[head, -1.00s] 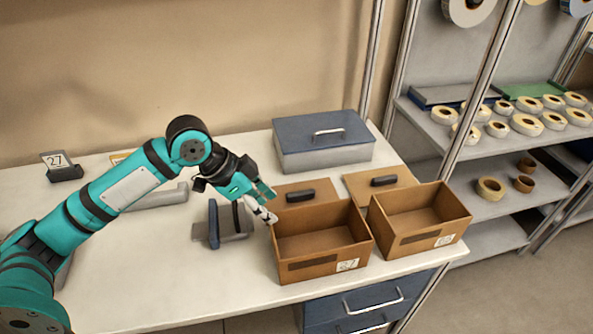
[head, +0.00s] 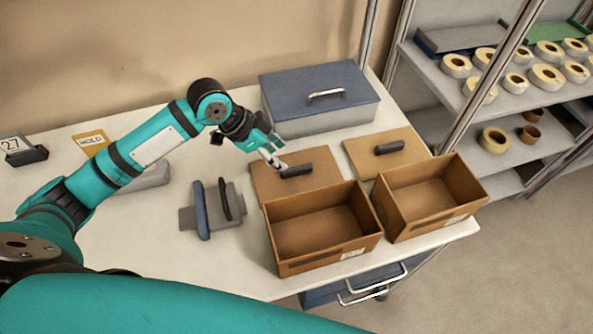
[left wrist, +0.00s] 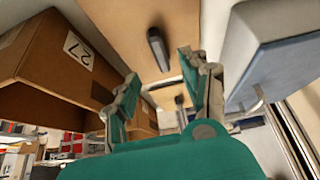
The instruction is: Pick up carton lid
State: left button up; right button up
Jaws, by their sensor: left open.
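Two flat brown carton lids with dark handles lie on the white table in the head view. The left lid (head: 268,182) lies behind the left open carton (head: 318,243); the right lid (head: 412,144) lies behind the right open carton (head: 440,205). My left gripper (head: 277,161) is open at the left lid, its fingertips close to that lid's dark handle (head: 297,170). In the left wrist view the handle (left wrist: 158,48) shows beyond and between the open fingers (left wrist: 158,73), apart from them. I cannot tell the exact height of the fingertips. My right gripper is not in view.
A grey box with a blue lid (head: 300,85) and handle stands behind the carton lids. A grey holder with dark uprights (head: 203,212) stands left of the left carton. A shelf rack (head: 450,75) with tape rolls stands at the right.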

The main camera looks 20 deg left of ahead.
aim_at(295, 167)
pick_arm(q)
jog(key=x, duration=0.3)
jog(key=shift+w, duration=0.15)
jog(key=p+x, duration=0.2)
jog(key=x, duration=0.2)
jog(key=shift+w+d+f, duration=0.1)
jog(key=shift+d+f, duration=0.15)
jog(key=shift+d, duration=0.1)
jog(key=shift+f, duration=0.25)
grip_shut()
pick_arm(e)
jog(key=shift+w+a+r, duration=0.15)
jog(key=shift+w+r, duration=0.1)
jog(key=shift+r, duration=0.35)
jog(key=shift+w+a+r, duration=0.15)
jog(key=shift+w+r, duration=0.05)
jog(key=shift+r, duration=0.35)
